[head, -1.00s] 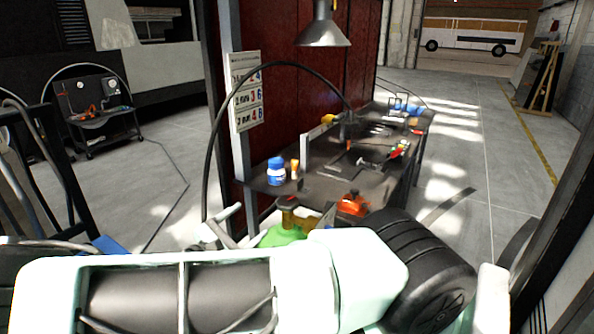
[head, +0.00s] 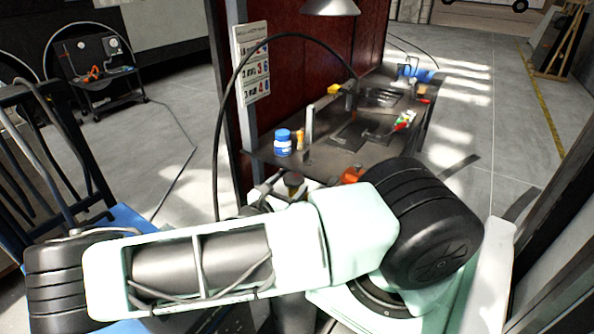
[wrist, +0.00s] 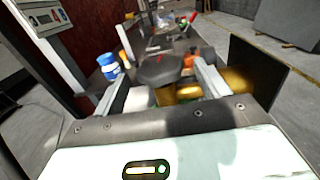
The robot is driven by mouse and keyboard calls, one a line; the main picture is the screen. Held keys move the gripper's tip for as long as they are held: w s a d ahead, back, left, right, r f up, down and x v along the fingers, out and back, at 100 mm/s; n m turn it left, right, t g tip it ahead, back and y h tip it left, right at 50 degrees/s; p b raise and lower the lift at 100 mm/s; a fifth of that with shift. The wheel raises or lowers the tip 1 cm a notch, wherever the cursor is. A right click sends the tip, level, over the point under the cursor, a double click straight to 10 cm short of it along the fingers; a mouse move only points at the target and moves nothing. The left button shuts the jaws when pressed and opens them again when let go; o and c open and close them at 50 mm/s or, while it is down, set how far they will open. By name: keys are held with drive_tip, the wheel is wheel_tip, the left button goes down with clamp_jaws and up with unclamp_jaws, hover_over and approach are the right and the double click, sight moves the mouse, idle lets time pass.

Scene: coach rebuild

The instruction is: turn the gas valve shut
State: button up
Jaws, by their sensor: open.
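The gas valve shows in the wrist view as a dark round handwheel (wrist: 160,70) on a brass body (wrist: 166,94). In the head view a small part of the valve (head: 293,180) shows above my arm, and the green cylinder below it is hidden. My gripper (wrist: 158,72) is open in the wrist view, with one finger on each side of the handwheel in the picture. I see no clear contact, and cannot tell whether the fingertips are level with the wheel.
A dark workbench (head: 318,158) stands just beyond, with a blue-and-white tub (head: 283,142), an orange-red object (head: 352,175) and tools. A black hose arches over the valve area. A post with a number sign (head: 254,65) stands left of the bench. Floor is open on the right.

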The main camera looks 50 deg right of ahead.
sight(299, 174)
drive_tip(key=shift+w+d+p, duration=0.15)
drive_tip(key=shift+d+p, duration=0.25)
drive_tip(key=shift+d, duration=1)
drive_tip(key=shift+w+d+p, duration=0.15)
drive_tip(key=shift+d+p, duration=0.2)
drive_tip(key=shift+d, duration=1)
drive_tip(key=c, duration=1)
